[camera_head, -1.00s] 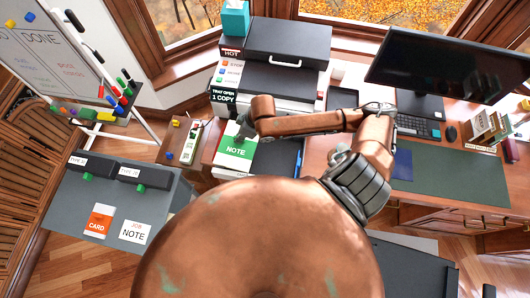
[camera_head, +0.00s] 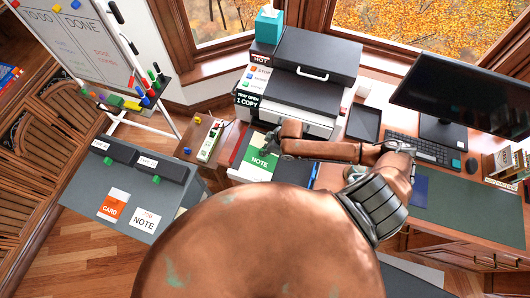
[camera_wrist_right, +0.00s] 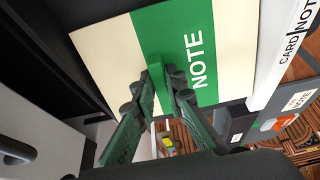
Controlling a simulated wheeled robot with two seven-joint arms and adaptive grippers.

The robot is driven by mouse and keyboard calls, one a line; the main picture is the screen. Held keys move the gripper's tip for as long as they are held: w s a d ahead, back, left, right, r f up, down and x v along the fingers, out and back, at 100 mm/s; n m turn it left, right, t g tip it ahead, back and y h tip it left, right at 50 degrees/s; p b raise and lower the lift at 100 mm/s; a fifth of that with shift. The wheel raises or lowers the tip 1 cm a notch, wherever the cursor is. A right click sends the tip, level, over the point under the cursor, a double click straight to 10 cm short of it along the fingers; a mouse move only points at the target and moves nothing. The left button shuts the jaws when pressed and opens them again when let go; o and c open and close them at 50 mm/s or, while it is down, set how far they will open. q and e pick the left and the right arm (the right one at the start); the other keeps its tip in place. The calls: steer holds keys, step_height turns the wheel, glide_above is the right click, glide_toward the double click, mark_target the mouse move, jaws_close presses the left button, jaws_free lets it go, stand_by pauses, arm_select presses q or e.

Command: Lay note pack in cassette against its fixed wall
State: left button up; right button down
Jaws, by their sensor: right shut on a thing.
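The note pack (camera_head: 262,166) has a green NOTE band and pale ends. It lies flat over the open dark cassette (camera_head: 296,175) in front of the printer. My right gripper (camera_head: 272,143) reaches it from the right. In the right wrist view the gripper (camera_wrist_right: 162,78) is shut on the pack's upright green tab, with the pack (camera_wrist_right: 226,40) below and beyond the fingers. A white edge strip lettered CARD and NOTE (camera_wrist_right: 287,45) runs along the pack's side there. I cannot tell whether the pack touches the fixed wall or the cassette floor. My left gripper is not in view.
The printer (camera_head: 300,85) stands behind the cassette. A grey stand (camera_head: 90,200) with CARD and NOTE labels is at left. A whiteboard (camera_head: 55,40) stands behind it. The monitor (camera_head: 465,85) and desk (camera_head: 460,205) are at right.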

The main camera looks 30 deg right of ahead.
steer(key=shift+s+a+f, duration=0.15)
steer(key=shift+s+f, duration=0.55)
steer(key=c, duration=2.4)
jaws_free()
steer(key=shift+a, duration=0.1)
steer(key=o, duration=0.3)
steer(key=shift+f, duration=0.15)
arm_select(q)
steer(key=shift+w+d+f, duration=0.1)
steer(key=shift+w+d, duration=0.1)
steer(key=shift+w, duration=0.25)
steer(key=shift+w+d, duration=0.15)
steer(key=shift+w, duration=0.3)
arm_select(e)
steer(key=shift+o, duration=0.7)
steer(key=shift+w+d+f, duration=0.15)
steer(key=shift+w+d, duration=0.1)
steer(key=shift+d, duration=0.2)
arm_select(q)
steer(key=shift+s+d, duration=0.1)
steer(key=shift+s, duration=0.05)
arm_select(e)
steer(key=shift+d, duration=0.1)
steer(key=shift+w, duration=0.25)
steer(key=shift+a+r, duration=0.3)
steer(key=shift+r, duration=0.05)
steer(key=shift+s+r, duration=0.1)
steer(key=shift+r, duration=0.15)
steer(key=v, duration=1.1)
steer(key=shift+d+r, duration=0.3)
